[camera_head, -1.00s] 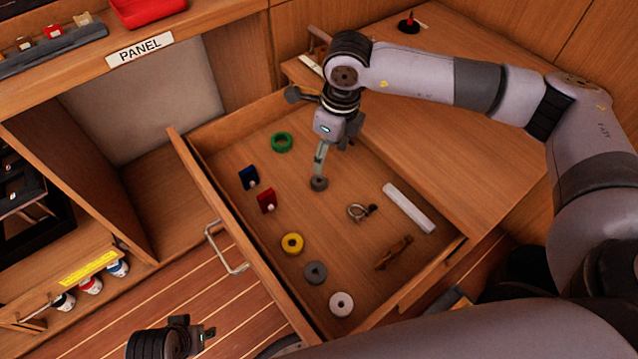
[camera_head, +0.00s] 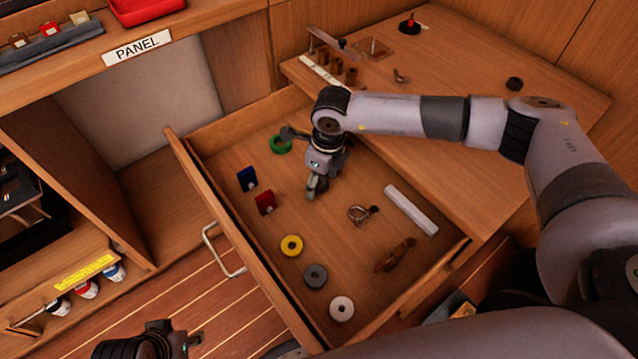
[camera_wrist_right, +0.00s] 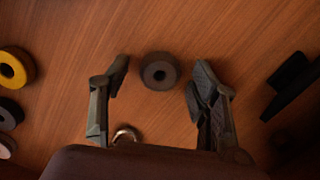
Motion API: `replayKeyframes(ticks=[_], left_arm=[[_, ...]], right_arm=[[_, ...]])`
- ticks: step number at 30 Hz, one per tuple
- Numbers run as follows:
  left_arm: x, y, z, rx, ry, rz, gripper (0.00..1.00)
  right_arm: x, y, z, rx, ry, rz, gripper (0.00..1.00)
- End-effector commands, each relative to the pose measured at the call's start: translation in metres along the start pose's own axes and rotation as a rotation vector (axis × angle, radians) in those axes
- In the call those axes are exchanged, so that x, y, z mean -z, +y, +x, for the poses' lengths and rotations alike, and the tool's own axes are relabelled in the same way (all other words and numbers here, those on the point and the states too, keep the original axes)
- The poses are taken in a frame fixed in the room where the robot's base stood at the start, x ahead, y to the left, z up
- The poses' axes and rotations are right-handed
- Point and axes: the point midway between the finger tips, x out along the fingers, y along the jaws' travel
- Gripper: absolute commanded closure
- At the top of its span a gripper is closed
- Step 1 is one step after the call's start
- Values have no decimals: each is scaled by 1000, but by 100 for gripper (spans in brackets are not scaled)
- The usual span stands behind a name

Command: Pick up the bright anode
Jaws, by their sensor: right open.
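A dull grey ring with a centre hole (camera_wrist_right: 160,71), which looks like an anode, lies on the drawer floor. In the right wrist view it sits between and just beyond the fingertips, apart from both; in the head view my gripper hides it. My right gripper (camera_head: 314,189) is open and empty, pointing down over the drawer (camera_head: 235,225); its spread fingers show in the wrist view (camera_wrist_right: 160,82). Another grey ring (camera_head: 315,276) and a pale ring (camera_head: 341,308) lie nearer. I cannot tell which is the bright one. My left gripper (camera_head: 190,341) is partly seen at bottom left.
The drawer also holds a green roll (camera_head: 281,145), yellow roll (camera_head: 291,245), blue block (camera_head: 247,178), red block (camera_head: 265,202), shackle (camera_head: 359,214), white bar (camera_head: 411,210) and brown piece (camera_head: 396,255). The worktop (camera_head: 450,120) borders the drawer's right side.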

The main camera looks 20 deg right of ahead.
Motion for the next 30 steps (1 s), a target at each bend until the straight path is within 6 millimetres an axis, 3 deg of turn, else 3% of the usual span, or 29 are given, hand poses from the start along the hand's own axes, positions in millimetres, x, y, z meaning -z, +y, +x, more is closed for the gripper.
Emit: replayKeyframes(ticks=[3,27,30], left_arm=[[0,0,0,0,0,0,60],[0,0,0,0,0,0,60],[0,0,0,0,0,0,60]], right_arm=[[0,0,0,0,0,0,44],[0,0,-1,0,0,1,98],[0,0,-1,0,-1,1,100]])
